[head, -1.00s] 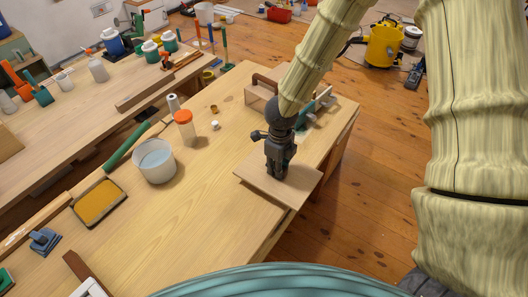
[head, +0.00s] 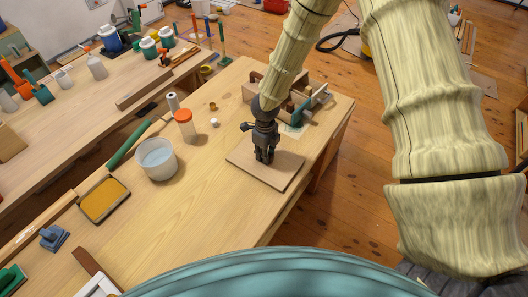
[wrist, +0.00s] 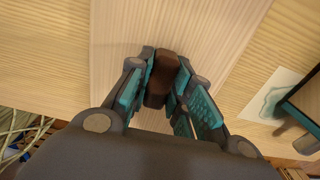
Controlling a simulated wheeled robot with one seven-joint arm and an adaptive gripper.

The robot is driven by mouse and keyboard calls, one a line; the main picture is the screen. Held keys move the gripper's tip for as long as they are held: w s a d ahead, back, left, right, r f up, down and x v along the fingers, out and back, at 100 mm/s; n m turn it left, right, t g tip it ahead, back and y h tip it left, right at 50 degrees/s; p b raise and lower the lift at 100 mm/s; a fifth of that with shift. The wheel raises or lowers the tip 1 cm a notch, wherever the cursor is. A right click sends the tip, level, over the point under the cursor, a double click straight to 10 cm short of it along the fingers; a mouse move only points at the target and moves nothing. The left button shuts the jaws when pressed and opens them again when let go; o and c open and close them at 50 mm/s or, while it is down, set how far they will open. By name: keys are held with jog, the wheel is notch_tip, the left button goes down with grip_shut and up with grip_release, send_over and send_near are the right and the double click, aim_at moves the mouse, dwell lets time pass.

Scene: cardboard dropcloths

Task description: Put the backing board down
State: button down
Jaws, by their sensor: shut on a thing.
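The backing board (head: 245,164) is a flat, pale wooden square on or just above the workbench, near its right edge. I cannot tell for certain whether it touches the bench top. In the wrist view the board (wrist: 205,30) fills the upper middle, with a dark brown knob (wrist: 159,80) standing up from it. My gripper (head: 264,157) points down over the board's middle. In the wrist view my gripper's fingers (wrist: 160,90) are shut on the brown knob. The fingers hide the knob in the head view.
A wooden tool caddy (head: 256,88) and a green-handled tool (head: 299,112) sit just behind the board. A white bucket (head: 157,159), an orange-lidded jar (head: 185,126) and a yellow tray (head: 104,199) stand to the left. The bench top (head: 195,215) is clear in front.

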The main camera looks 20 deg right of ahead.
jog(key=shift+f, duration=0.1)
jog(key=c, duration=1.3)
grip_release()
notch_tip(320, 180, up, 12)
jog(key=b, duration=0.2)
jog(key=shift+b, duration=0.3)
